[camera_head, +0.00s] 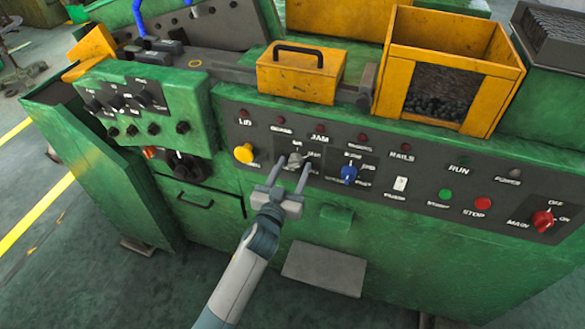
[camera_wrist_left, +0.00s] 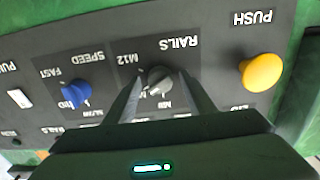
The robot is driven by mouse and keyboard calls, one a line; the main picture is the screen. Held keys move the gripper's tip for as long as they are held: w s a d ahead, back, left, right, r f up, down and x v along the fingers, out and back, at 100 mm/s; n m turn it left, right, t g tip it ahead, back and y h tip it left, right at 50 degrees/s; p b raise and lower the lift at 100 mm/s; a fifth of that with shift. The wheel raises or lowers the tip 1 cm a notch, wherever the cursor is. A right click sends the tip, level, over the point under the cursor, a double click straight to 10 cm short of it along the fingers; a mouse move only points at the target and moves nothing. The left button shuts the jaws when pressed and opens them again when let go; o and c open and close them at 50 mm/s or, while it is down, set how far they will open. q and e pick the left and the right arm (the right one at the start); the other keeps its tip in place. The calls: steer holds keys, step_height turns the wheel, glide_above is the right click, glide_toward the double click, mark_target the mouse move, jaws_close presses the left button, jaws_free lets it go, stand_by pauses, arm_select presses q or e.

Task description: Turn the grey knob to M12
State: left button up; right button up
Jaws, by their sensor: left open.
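The grey knob (camera_head: 295,160) sits on the dark control panel of the green machine, between a yellow push button and a blue knob. In the left wrist view, turned upside down, the grey knob (camera_wrist_left: 160,79) stands under the label RAILS, with M12 (camera_wrist_left: 122,57) printed at its left. My left gripper (camera_head: 294,164) is open, its two fingers on either side of the grey knob. Its tips (camera_wrist_left: 160,82) also flank the knob in the wrist view; I cannot tell whether they touch it. The fingers partly hide the other labels. My right gripper is out of view.
The yellow button (camera_head: 243,153) and blue knob (camera_head: 349,173) are close neighbours on the panel. Further right are a white switch (camera_head: 400,184), green button (camera_head: 445,195), red stop button (camera_head: 483,202) and red main switch (camera_head: 542,220). A yellow bin (camera_head: 490,62) stands above.

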arm_select(q)
steer(key=c, duration=1)
steer(key=shift+c, duration=0.2)
steer(key=shift+m, duration=0.5)
steer(key=shift+a+m, duration=0.1)
steer(key=shift+m, duration=5.4)
